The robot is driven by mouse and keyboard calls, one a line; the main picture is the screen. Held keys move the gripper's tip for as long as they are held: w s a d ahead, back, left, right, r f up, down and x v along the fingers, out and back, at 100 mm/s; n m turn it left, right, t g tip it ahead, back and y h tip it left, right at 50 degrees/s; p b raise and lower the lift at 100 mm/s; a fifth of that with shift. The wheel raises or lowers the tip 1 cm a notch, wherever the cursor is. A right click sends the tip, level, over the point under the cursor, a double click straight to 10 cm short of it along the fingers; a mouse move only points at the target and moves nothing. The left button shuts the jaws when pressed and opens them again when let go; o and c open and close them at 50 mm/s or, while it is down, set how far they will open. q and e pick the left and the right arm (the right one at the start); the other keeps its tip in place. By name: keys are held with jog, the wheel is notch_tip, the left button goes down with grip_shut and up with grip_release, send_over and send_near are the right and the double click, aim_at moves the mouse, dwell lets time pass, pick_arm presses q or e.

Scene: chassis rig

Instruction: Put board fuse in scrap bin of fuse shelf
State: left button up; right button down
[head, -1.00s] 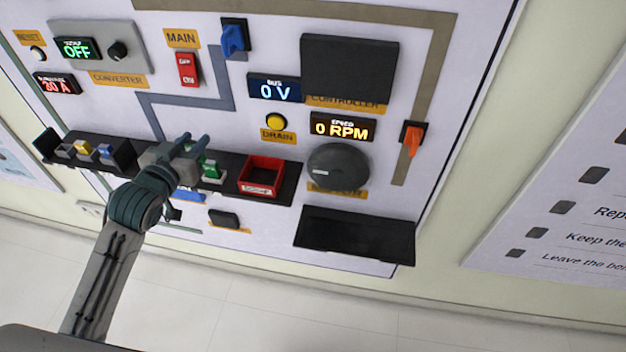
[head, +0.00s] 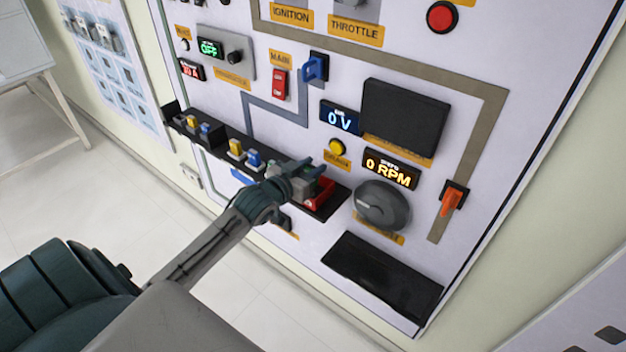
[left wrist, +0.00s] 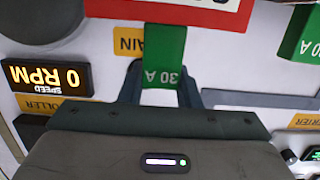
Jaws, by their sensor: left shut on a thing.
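My left gripper (head: 314,177) is shut on a green fuse marked 30 A (left wrist: 165,50), which sits between its fingers in the left wrist view. In the head view the gripper is at the right end of the black fuse shelf (head: 222,140), in front of the red scrap bin (head: 322,193), and partly hides it. The bin's red edge (left wrist: 185,8) crosses the top of the left wrist view, just beyond the fuse's far end; the fuse's height relative to the rim is unclear. A second green 30 A fuse (left wrist: 302,35) shows at the right there. My right gripper is out of view.
Yellow (head: 236,148) and blue (head: 254,158) fuses stand on the shelf left of my gripper. The displays read 0 V (head: 340,118) and 0 RPM (head: 391,170).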

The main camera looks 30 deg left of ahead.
pick_arm(q)
jog(key=shift+d+f, duration=0.1)
jog(key=shift+f, duration=1.85)
jog(key=shift+f, duration=0.1)
jog(key=o, duration=0.9)
jog(key=shift+o, duration=0.2)
jog(key=s+r+p, duration=0.1)
jog(key=s+r, duration=0.1)
jog(key=s, duration=1)
jog(key=shift+a, duration=0.45)
jog(key=shift+w+a+f, duration=0.1)
